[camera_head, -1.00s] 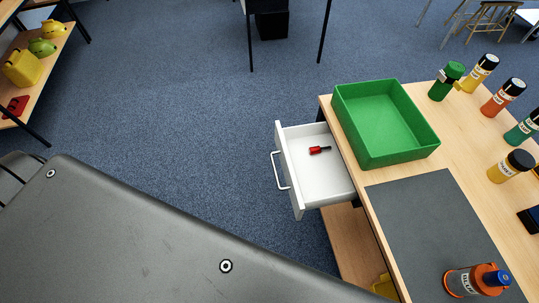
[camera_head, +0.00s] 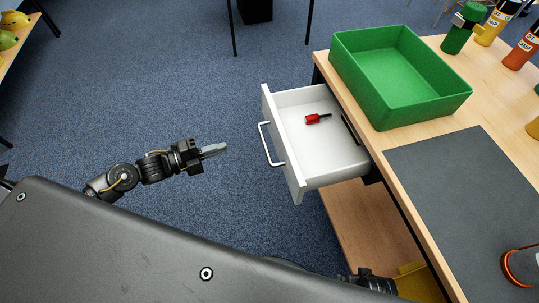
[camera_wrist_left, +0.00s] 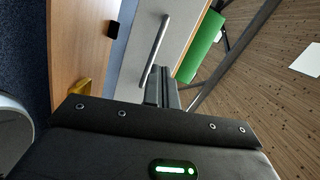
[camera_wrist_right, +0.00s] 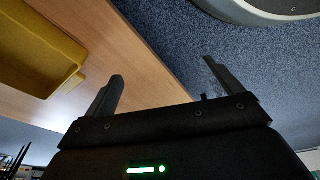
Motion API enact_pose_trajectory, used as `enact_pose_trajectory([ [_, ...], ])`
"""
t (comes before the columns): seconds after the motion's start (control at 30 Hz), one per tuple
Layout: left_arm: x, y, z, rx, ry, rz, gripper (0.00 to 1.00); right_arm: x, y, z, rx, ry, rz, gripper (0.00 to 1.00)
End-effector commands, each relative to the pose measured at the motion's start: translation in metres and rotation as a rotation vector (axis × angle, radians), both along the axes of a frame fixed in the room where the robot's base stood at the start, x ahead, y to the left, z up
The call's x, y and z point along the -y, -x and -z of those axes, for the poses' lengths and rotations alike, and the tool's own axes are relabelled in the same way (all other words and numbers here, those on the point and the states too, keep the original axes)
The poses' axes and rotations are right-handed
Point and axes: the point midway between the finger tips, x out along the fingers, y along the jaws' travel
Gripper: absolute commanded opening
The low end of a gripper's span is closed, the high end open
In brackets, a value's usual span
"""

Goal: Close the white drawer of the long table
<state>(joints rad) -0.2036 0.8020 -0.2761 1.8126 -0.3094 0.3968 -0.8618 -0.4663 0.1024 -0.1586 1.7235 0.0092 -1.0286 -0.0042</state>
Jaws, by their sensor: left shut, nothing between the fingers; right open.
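The white drawer (camera_head: 322,155) is pulled out of the left side of the long table (camera_head: 480,110).
A green bin (camera_head: 395,75) and a dark mat (camera_head: 465,185) lie on the tabletop, with bottles behind. A yellow container (camera_wrist_right: 38,50) sits on the lower shelf (camera_head: 370,225). Carpeted floor left of the drawer is free.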

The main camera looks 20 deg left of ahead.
Motion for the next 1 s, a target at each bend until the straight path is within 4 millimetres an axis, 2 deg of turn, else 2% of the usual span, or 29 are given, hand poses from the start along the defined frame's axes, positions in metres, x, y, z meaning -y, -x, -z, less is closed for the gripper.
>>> enact_pose_trajectory([
  [0.03, 0.009, 0.007, -0.005, 0.060, -0.016, 0.061, 0.00, 0.000, -0.004, 0.003, 0.009, -0.001, 0.001, 0.91],
  [0.13, 0.021, 0.018, -0.022, 0.136, -0.031, 0.133, 0.00, 0.001, -0.007, -0.005, 0.013, -0.001, 0.002, 0.91],
  [0.37, 0.027, 0.021, -0.033, 0.167, -0.035, 0.161, 0.00, 0.001, -0.008, -0.012, 0.014, -0.001, 0.002, 0.91],
  [0.57, 0.046, 0.008, -0.033, 0.168, -0.031, 0.157, 0.00, 0.001, -0.007, -0.009, 0.011, -0.001, 0.002, 0.91],
  [1.0, 0.119, -0.038, -0.033, 0.165, -0.032, 0.157, 0.00, 0.001, -0.003, 0.002, 0.006, -0.001, 0.001, 0.91],
])
